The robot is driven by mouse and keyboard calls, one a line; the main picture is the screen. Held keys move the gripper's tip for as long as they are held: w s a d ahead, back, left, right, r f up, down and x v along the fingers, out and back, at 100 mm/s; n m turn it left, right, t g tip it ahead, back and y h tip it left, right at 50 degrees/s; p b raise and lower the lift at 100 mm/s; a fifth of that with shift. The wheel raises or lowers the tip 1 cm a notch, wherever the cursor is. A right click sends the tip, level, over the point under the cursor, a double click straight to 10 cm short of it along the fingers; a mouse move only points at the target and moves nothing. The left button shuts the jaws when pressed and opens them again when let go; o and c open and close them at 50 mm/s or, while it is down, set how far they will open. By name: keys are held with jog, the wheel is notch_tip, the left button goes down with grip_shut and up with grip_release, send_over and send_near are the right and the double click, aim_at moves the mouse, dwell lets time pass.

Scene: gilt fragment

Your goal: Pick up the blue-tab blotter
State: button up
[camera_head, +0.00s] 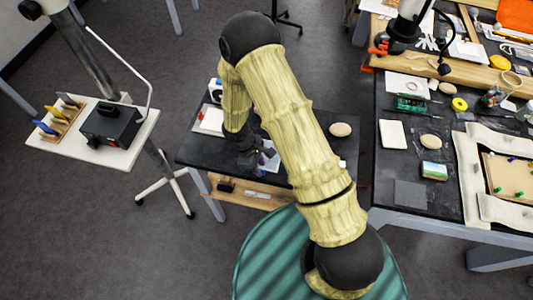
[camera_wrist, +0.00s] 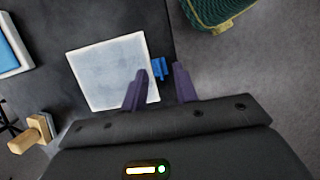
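The blotter (camera_wrist: 104,75) is a pale square sheet lying flat on the dark table top, with a blue tab (camera_wrist: 157,68) on its right edge in the wrist view. My gripper (camera_wrist: 161,77) is open, with its two purple fingers on either side of the tab in that view. The left finger overlaps the sheet's right edge, and the right finger is over the table edge. I cannot tell how high the fingertips are. In the head view my gripper (camera_head: 258,160) is over the small black table, and my arm hides much of the blotter.
The small black table (camera_head: 305,122) also holds a pale oval object (camera_head: 340,129) and a white sheet (camera_head: 212,119). A wooden-handled item (camera_wrist: 30,134) lies left in the wrist view. A crowded workbench (camera_head: 412,197) stands at the right and a small stand (camera_head: 75,153) at the left.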

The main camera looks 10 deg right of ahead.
jog(key=shift+s+d+f, duration=0.1)
jog(key=shift+d+f, duration=0.15)
jog(key=shift+f, duration=0.4)
grip_shut()
